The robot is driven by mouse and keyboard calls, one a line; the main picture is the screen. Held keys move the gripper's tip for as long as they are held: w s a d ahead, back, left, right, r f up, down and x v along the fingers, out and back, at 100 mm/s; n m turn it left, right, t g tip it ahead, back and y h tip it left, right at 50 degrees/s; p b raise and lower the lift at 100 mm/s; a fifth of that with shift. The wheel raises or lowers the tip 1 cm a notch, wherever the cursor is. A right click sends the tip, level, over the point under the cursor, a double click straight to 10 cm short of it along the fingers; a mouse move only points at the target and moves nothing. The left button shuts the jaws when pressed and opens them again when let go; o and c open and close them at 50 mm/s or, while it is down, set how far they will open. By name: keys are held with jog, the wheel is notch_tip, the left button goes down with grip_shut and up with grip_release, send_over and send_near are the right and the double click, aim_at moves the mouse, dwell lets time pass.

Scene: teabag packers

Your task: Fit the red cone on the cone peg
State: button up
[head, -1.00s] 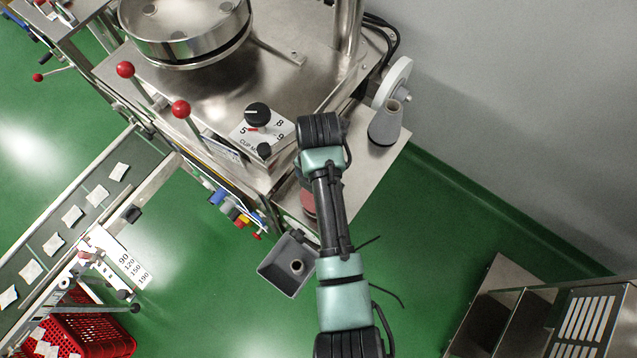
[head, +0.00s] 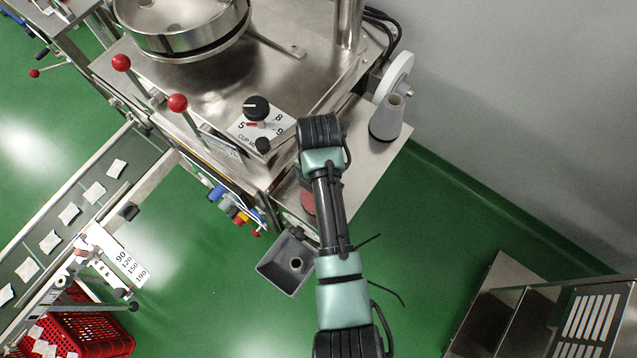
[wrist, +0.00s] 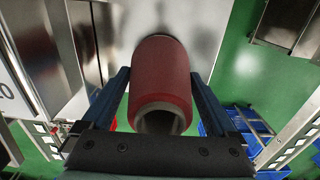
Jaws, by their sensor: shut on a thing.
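The red cone (wrist: 160,85) is between the two blue fingers of my gripper (wrist: 162,80) in the wrist view, its open hollow end towards the camera. My gripper is shut on it. In the head view a small part of the red cone (head: 307,201) shows at the left side of my arm, which hides my gripper and most of the cone. I cannot make out the cone peg in either view; my arm or the cone may hide it.
A grey cone (head: 387,122) stands on the steel shelf (head: 366,158) beside a white wheel (head: 396,78). A grey bin (head: 277,267) hangs left of my arm. The steel machine with its black dial (head: 256,107) is close by on the left.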

jog(key=shift+f, duration=0.25)
jog(key=o, duration=1.3)
jog(key=shift+o, duration=0.2)
notch_tip(320, 180, up, 13)
jog(key=p, duration=0.1)
